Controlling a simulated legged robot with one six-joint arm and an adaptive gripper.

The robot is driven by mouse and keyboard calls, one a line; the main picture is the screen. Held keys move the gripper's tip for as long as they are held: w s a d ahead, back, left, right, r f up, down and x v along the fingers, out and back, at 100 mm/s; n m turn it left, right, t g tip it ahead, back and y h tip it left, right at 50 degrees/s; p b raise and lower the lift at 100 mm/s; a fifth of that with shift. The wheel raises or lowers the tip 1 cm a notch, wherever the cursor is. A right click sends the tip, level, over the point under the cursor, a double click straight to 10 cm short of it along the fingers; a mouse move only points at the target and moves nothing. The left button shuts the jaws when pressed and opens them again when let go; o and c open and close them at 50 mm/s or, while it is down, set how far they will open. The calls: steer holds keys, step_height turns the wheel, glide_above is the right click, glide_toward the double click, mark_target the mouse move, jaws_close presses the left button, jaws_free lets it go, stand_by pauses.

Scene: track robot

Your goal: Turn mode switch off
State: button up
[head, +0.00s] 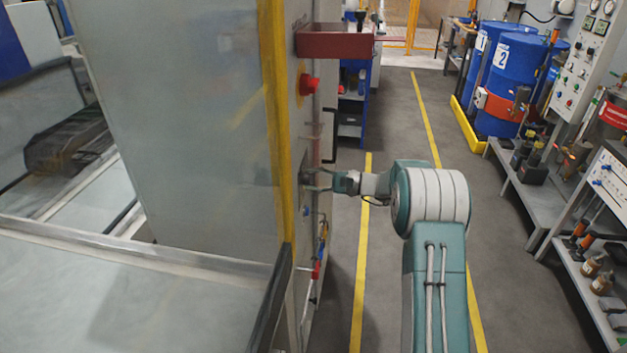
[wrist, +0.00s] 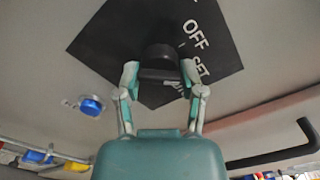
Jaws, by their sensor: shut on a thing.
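The mode switch is a black knob (wrist: 160,56) on a dark plate (wrist: 225,45) that shows as a tilted diamond in the wrist view. White words "OFF" and "SET" are printed on the plate; other lettering is partly hidden or too small to read. My gripper (wrist: 160,76) has one finger on each side of the knob and is shut on it. In the head view my gripper (head: 317,180) reaches left to the grey cabinet's narrow side panel, and the knob itself is hard to make out there.
A blue button (wrist: 91,105) and a black bar handle (wrist: 280,157) sit near the plate. In the head view a red button (head: 309,84) and a red box (head: 335,43) stick out above my gripper. Shelves (head: 545,190) line the right; the aisle floor (head: 385,130) is clear.

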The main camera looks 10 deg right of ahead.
steer(key=n, duration=0.5)
steer(key=shift+f+n, duration=0.1)
steer(key=shift+n, duration=1.6)
steer(key=shift+f, duration=0.1)
steer(key=o, duration=1.1)
steer(key=shift+a, duration=0.1)
